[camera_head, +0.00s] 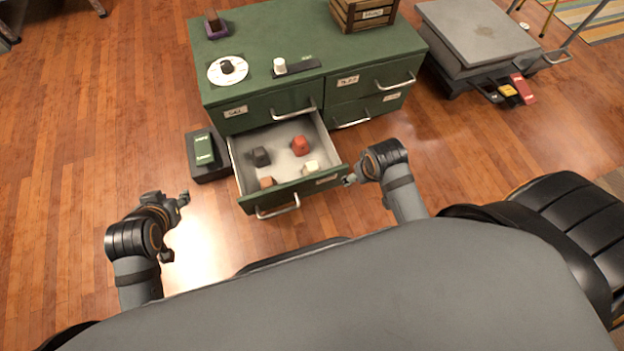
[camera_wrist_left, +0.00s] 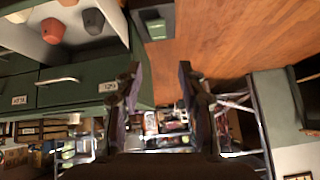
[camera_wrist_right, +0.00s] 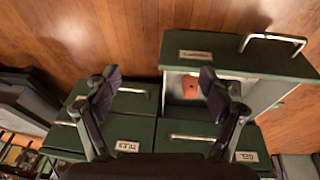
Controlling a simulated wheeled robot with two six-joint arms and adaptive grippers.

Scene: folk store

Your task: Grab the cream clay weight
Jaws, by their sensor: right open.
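The cream clay weight (camera_head: 311,167) sits in the open lower-left drawer (camera_head: 235,165) of the green cabinet, near the drawer's front right in the head view. My right gripper (camera_head: 350,180) is beside the drawer's front right corner, outside the drawer. In the right wrist view its fingers (camera_wrist_right: 162,90) are spread and empty. The cream weight cannot be made out there. My left gripper (camera_head: 175,226) is left of the drawer, over the floor. In the left wrist view its fingers (camera_wrist_left: 159,88) stand apart with nothing between them.
A red weight (camera_head: 300,146), a dark grey weight (camera_head: 261,156) and a brown weight (camera_head: 267,182) share the drawer. A dark box with a green top (camera_head: 202,148) stands left of it. A wooden crate (camera_head: 362,14) is on the cabinet (camera_head: 300,35). Floor in front is clear.

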